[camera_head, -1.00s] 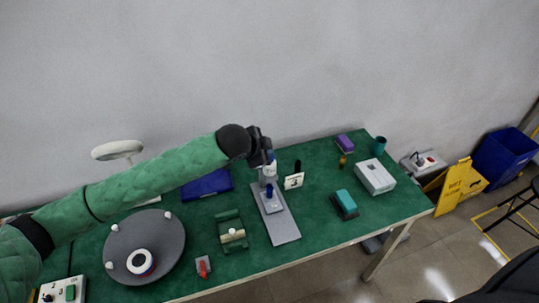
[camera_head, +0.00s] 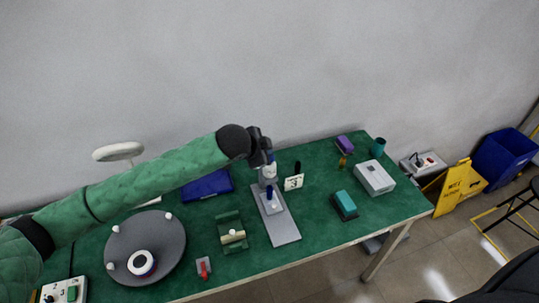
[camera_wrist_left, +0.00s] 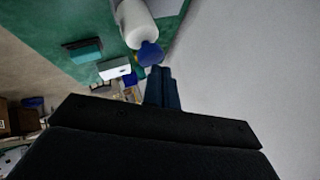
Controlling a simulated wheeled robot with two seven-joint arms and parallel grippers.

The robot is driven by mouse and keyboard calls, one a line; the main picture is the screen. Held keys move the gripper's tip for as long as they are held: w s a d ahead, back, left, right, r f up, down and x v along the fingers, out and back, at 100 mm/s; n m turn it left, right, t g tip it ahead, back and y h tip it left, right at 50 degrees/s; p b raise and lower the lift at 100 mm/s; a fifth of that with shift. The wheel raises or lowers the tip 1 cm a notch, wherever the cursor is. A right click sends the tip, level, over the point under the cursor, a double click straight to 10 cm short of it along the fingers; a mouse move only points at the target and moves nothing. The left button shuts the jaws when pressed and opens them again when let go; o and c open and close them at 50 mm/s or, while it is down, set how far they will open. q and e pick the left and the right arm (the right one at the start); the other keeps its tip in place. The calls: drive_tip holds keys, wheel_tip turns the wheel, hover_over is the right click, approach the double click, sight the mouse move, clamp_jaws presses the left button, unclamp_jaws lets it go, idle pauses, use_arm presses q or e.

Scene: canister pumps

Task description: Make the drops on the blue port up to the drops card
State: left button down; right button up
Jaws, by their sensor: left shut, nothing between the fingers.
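A pale pump with blue parts (camera_head: 268,173) stands on a long grey base plate (camera_head: 283,229). A small blue piece (camera_head: 269,191) shows low at its front; I cannot tell whether this is the blue port. A small white card (camera_head: 294,183) with a dark mark, perhaps a 3, stands just right of the pump. My left gripper (camera_head: 266,151) is at the pump's top. In the left wrist view its dark fingers (camera_wrist_left: 162,88) are shut and empty, close beside a round blue top (camera_wrist_left: 150,53) on a white body (camera_wrist_left: 137,22). I cannot tell whether they touch. No drops are discernible.
A grey turntable (camera_head: 166,226) with pegs and a ring stands left, near a green cradle (camera_head: 233,246) and a red-handled block (camera_head: 203,267). A teal-topped block (camera_head: 345,203), white box (camera_head: 376,179) and teal cup (camera_head: 379,147) stand right. The table's front right is clear.

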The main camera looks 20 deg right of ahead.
use_arm(q)
drive_tip(key=shift+r, duration=0.5)
drive_tip(key=shift+r+p, duration=0.1)
drive_tip(key=shift+p, duration=0.25)
drive_tip(key=shift+r+p, duration=1.75)
drive_tip(key=shift+r, duration=0.65)
